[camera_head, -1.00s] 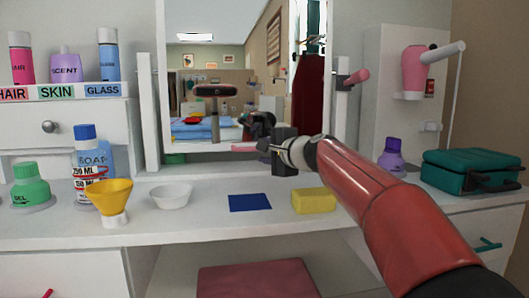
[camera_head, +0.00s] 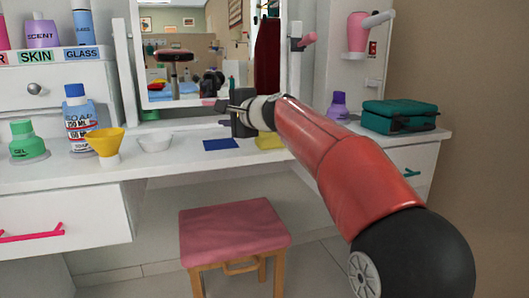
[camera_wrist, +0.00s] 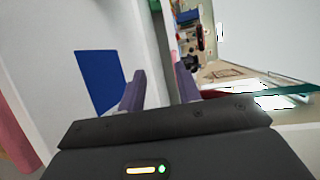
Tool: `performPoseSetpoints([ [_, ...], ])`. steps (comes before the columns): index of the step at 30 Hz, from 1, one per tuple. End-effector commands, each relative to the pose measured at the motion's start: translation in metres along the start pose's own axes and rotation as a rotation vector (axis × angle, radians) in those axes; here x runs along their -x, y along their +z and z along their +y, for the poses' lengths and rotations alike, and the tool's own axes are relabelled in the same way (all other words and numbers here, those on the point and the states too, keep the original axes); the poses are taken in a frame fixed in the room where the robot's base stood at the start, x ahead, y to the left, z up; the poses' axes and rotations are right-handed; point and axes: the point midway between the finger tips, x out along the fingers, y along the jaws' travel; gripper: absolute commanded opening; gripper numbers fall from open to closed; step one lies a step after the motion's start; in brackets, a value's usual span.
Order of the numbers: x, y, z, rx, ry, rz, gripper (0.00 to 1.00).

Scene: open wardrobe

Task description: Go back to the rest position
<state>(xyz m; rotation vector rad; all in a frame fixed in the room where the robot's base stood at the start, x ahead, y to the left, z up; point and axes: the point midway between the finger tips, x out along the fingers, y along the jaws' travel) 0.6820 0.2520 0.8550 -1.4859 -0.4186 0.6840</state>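My gripper (camera_head: 226,106) is at the end of my red arm, above the back of the white dressing table (camera_head: 180,160) and in front of the mirror (camera_head: 190,40). In the wrist view its two purple fingers (camera_wrist: 158,90) stand apart with nothing between them. A blue square (camera_head: 221,144) lies flat on the tabletop below the gripper; it also shows left of the fingers in the wrist view (camera_wrist: 98,80). A yellow block (camera_head: 269,141) lies beside it, partly behind my arm.
A yellow funnel (camera_head: 105,142), white bowl (camera_head: 155,142), soap bottle (camera_head: 80,120) and green gel bottle (camera_head: 27,142) stand at left. A teal case (camera_head: 400,116) and purple bottle (camera_head: 338,106) are at right. A pink stool (camera_head: 235,230) stands in front.

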Motion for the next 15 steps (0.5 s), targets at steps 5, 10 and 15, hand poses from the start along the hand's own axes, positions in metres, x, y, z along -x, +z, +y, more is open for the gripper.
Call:
performPoseSetpoints([
  [5, 0.014, 0.002, 0.001, 0.046, 0.029, 0.006, 0.34],
  [10, 0.035, 0.005, 0.006, 0.12, 0.079, 0.012, 0.34],
  [15, 0.067, 0.009, 0.015, 0.224, 0.155, 0.019, 0.34],
])
